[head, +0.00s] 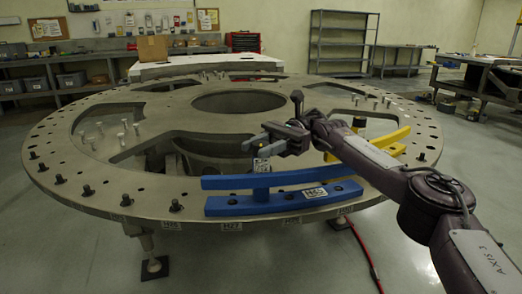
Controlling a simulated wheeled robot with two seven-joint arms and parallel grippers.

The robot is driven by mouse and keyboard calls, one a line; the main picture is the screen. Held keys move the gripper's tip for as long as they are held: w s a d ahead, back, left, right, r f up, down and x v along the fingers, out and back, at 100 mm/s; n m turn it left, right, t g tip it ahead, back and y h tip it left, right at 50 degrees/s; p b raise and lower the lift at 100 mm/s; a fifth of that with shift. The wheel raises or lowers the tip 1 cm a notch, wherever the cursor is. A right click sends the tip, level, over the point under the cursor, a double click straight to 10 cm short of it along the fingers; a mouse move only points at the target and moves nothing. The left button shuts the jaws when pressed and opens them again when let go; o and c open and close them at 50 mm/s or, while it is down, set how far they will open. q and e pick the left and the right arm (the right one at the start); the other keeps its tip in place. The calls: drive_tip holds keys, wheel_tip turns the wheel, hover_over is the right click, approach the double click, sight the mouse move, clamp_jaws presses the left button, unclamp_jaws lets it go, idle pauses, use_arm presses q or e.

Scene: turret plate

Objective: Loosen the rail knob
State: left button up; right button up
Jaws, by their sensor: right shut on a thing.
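A blue rail (290,179) with a curved upper bar stands on a blue base (240,206) at the near edge of the large round turret plate (150,196). A small grey rail knob (262,164) rises just behind the upper bar, left of its middle. My right gripper (256,146) reaches in from the right, with its fingers at the top of the knob, and is shut on it. The fingers partly hide the knob's top. My left gripper is out of view.
A yellow rail (391,139) lies on the plate at the right, partly behind my right arm. Several upright bolts and dark studs (88,190) stand around the plate. A red hose (366,255) runs down to the floor at the front right.

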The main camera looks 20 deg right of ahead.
idle(0.4)
drive_tip(key=o, duration=0.9)
drive_tip(key=shift+o, duration=0.2)
drive_tip(key=shift+r, duration=0.1)
